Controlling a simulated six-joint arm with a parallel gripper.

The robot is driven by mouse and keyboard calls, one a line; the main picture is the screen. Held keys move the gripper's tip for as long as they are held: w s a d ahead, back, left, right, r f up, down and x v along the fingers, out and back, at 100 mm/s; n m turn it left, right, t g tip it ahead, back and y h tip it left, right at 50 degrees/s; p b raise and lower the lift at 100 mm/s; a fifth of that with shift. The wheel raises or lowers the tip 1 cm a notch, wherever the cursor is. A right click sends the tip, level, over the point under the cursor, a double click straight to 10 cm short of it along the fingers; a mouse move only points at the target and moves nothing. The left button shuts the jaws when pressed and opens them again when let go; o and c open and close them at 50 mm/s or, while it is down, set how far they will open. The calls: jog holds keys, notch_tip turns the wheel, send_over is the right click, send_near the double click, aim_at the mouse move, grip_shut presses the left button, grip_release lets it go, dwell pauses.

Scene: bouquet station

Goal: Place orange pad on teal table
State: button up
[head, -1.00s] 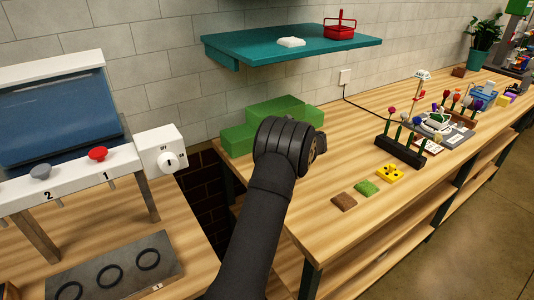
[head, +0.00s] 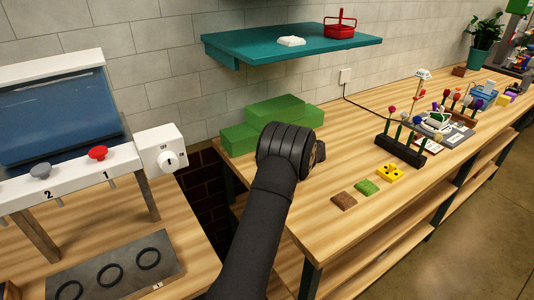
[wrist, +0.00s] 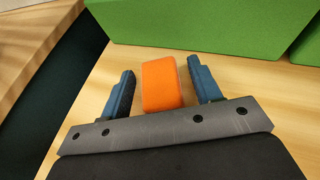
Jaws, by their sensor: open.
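The orange pad (wrist: 162,84) is a small block on the wooden table in the wrist view. My gripper (wrist: 161,70) is open, with its blue fingers on either side of the pad and a visible gap on each side. In the head view my arm hides the pad and most of the gripper. The only teal surface in view is a shelf-like top (head: 235,45) fixed to the wall, above and behind my arm in the head view. A white object (head: 291,41) and a red basket (head: 340,31) stand on it.
Green blocks (head: 250,138) stand just beyond the pad, against the wall. Brown (head: 344,201), green (head: 367,187) and yellow (head: 390,173) pieces lie to the right, near a dark flower holder (head: 401,151). The left part of the teal top is clear.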

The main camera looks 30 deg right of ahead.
jog(key=shift+r, duration=0.1)
jog(key=shift+o, duration=0.2)
jog(key=v, duration=1.6)
jog(key=shift+s+d+r, duration=0.1)
jog(key=shift+s+d, duration=0.2)
jog(key=o, duration=0.4)
jog(key=shift+s+d+r, duration=0.1)
jog(key=shift+s, duration=0.15)
jog(key=shift+o, duration=0.2)
